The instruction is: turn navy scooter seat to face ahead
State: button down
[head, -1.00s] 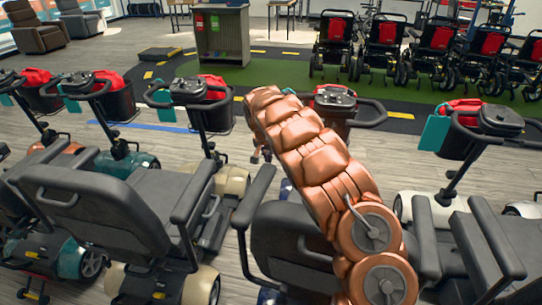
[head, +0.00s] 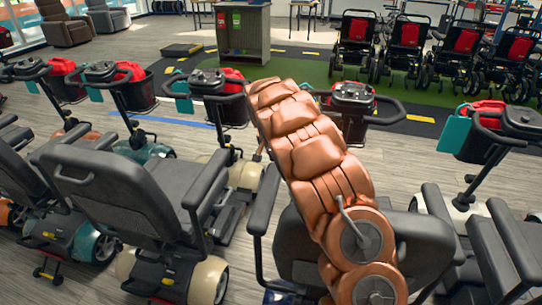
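The navy scooter's dark grey seat (head: 298,256) is at the bottom centre, its back toward me. Its left armrest (head: 262,205) and right armrest (head: 440,222) stretch away from me, roughly toward the scooter's handlebar (head: 352,95). My copper arm crosses in front of the seat and hides its middle, so its exact angle is hard to judge. Only a little blue body shows at the bottom edge. My gripper is hidden behind my arm, so its fingers and any contact with the seat do not show.
A cream scooter's seat (head: 125,195) stands close on the left, another scooter's seat (head: 500,250) close on the right. More scooters fill the left. Red-and-black wheelchairs (head: 405,50) line the back right. Open floor and green carpet (head: 300,75) lie beyond the handlebars.

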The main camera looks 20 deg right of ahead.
dwell(0.3)
jog(key=v, duration=1.2)
jog(key=s+a+r+n+g+p, duration=0.1)
jog(key=s+a+r+n+p, duration=0.1)
jog(key=s, duration=0.9)
jog(key=s+a+r+n+g+y+p, duration=0.1)
jog(key=s+a, duration=0.4)
jog(key=s, duration=0.6)
jog(key=s+a+r+n+g+p, duration=0.1)
jog(key=s+r, duration=0.4)
jog(key=s, duration=0.6)
jog(key=shift+s+a+r+n+y+p, duration=0.2)
jog(key=shift+a+n+p, duration=0.2)
jog(key=shift+a+p, duration=0.3)
jog(key=shift+s+a+r+n+y+p, duration=0.2)
jog(key=shift+a+n+p, duration=0.2)
jog(key=shift+a+p, duration=0.25)
jog(key=s+a+f+n+p, duration=0.1)
jog(key=s+a+n, duration=0.1)
jog(key=s, duration=0.5)
jog(key=s+a+f+n+g+y+p, duration=0.1)
jog(key=s+a+n, duration=0.1)
jog(key=s, duration=0.5)
jog(key=shift+s+a, duration=0.3)
jog(key=shift+s, duration=0.1)
